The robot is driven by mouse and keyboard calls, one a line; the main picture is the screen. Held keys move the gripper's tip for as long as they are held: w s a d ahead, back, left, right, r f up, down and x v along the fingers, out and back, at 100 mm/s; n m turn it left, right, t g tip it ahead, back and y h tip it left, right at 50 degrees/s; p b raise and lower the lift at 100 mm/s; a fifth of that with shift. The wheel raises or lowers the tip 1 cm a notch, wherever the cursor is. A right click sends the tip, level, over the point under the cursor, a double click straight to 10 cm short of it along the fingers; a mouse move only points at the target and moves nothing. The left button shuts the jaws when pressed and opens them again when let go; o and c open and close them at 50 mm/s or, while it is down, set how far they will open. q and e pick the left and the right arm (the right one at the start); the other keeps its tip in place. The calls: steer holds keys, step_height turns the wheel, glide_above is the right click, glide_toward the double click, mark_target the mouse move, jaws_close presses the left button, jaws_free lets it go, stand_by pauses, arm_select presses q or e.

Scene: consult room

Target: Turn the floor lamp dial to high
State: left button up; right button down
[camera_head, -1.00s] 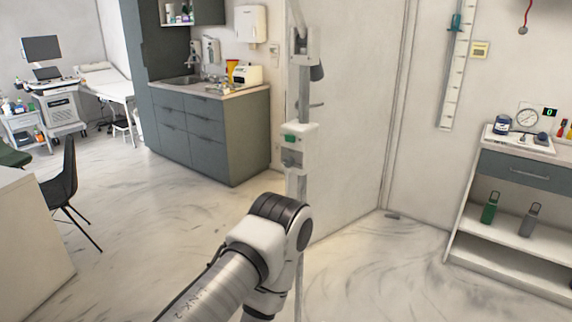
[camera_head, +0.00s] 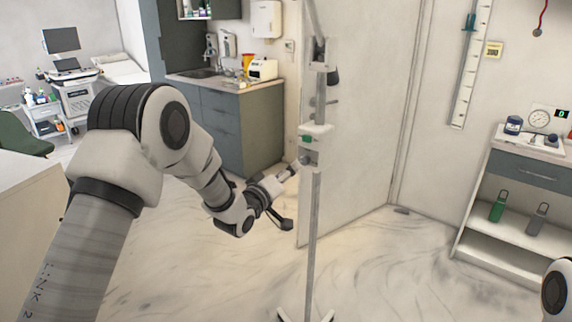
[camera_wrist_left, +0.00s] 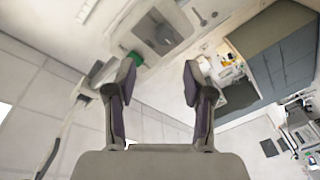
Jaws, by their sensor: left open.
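The floor lamp (camera_head: 313,220) is a thin grey pole with a white control box (camera_head: 321,133) partway up. The box has a green part (camera_head: 307,139) on its front, and a small grey knob-like part shows just below it. My left gripper (camera_head: 286,196) is open and empty, just left of the pole and slightly below the box, one finger close to the knob-like part. In the left wrist view the box (camera_wrist_left: 178,18) and its green part (camera_wrist_left: 137,57) show beyond the open fingers. I cannot tell whether a finger touches. The dial's setting is unreadable. My right gripper is out of view.
A grey cabinet with a sink (camera_head: 228,125) stands behind on the left. A pale door panel (camera_head: 365,150) is behind the pole. A shelf unit (camera_head: 475,210) with bottles stands at the right. The floor around the lamp is clear.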

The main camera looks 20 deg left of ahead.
mark_target(303, 162)
arm_select(q)
steer(key=w, duration=0.2)
steer(key=w+d+p, duration=0.1)
steer(key=w, duration=0.1)
steer(key=w+p, duration=0.1)
steer(key=w, duration=0.2)
steer(key=shift+w+d+f, duration=0.1)
steer(key=shift+d+f, duration=0.1)
steer(key=shift+f, duration=0.05)
steer(key=shift+w+d+f, duration=0.1)
steer(key=shift+w, duration=0.25)
jaws_close()
